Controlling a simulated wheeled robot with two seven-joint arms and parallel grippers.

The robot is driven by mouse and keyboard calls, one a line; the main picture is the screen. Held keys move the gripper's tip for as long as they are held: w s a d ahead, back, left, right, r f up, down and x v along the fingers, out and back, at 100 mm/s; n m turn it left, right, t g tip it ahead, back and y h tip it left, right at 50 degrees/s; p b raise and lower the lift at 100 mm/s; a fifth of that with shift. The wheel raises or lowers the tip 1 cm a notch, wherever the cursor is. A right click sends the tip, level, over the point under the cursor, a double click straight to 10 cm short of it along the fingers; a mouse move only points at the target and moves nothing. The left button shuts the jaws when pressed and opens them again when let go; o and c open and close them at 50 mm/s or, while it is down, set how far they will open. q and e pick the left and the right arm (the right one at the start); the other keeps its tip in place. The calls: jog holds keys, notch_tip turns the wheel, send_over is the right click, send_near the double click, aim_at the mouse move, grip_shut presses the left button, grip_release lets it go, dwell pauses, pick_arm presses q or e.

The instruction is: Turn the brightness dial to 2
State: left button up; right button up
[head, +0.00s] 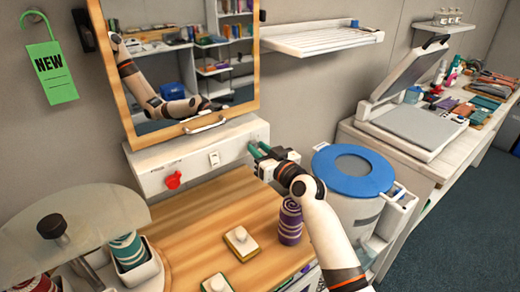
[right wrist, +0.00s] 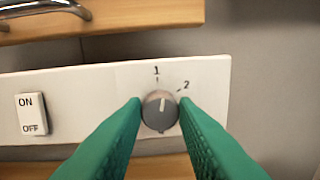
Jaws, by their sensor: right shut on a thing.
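The brightness dial (right wrist: 159,111) is a round grey knob on a white panel (right wrist: 95,90). The printed marks 1 and 2 stand above it and to its upper right. Its pale pointer line points up, close to the 1 and leaning slightly toward the 2. My right gripper (right wrist: 160,115) has its green fingers on both sides of the dial and is shut on it. In the head view, my right gripper (head: 262,155) is at the right end of the white panel under the mirror and hides the dial. My left gripper is not in view.
An ON/OFF switch (right wrist: 32,114) sits left of the dial. A red knob (head: 173,180) is farther left on the panel. A mirror (head: 185,60) hangs above. A blue-lidded bin (head: 353,170) stands right of my arm, and a purple striped object (head: 290,222) stands below it.

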jog(key=m+p, duration=0.1)
jog(key=m, duration=0.3)
jog(key=shift+m+p, duration=0.65)
jog(key=shift+m, duration=1.75)
jog(key=o, duration=1)
jog(key=shift+d, duration=0.1)
jog(key=b+v, duration=0.1)
jog(key=v, duration=1.1)
jog(key=shift+r, duration=0.15)
jog(key=shift+d, duration=0.1)
